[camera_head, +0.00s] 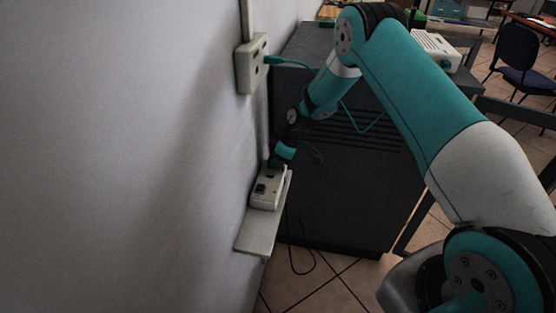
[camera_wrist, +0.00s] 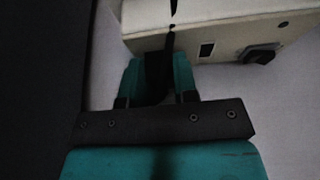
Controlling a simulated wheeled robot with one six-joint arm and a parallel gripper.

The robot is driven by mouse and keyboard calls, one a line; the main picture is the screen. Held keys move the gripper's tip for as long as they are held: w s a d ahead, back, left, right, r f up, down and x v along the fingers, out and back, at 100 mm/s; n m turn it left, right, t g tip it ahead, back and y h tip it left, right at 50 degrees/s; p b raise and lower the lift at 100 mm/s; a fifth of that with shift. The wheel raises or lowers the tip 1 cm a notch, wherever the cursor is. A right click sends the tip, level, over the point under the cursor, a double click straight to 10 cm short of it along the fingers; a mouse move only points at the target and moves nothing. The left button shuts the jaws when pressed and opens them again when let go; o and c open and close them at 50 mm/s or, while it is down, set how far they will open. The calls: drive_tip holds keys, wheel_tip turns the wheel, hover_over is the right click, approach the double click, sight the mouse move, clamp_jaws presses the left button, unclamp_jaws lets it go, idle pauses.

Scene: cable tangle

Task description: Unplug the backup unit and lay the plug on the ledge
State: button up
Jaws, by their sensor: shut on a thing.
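A white power strip (camera_head: 266,192) with dark outlets lies on the pale wall ledge (camera_head: 258,238). My gripper (camera_head: 278,163) is at the strip's far end. In the wrist view my gripper (camera_wrist: 158,76) has its teal fingers closed on a black plug (camera_wrist: 157,80), right at the edge of the white strip (camera_wrist: 225,27). I cannot tell whether the plug is still seated in the strip. Another dark fitting (camera_wrist: 262,54) shows on the strip's side, to the right. Which unit the plug feeds is not visible.
A white wall socket (camera_head: 245,65) with a teal cable (camera_head: 290,63) is higher on the wall. A dark cabinet (camera_head: 350,180) stands right of the ledge, with a white device (camera_head: 432,46) on top. A thin black cable (camera_head: 292,265) hangs beside the ledge. The ledge's near end is bare.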

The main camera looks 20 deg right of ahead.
clamp_jaws()
drive_tip(key=shift+r, duration=0.15)
drive_tip(key=shift+r+p, duration=0.9)
drive_tip(key=shift+r, duration=0.5)
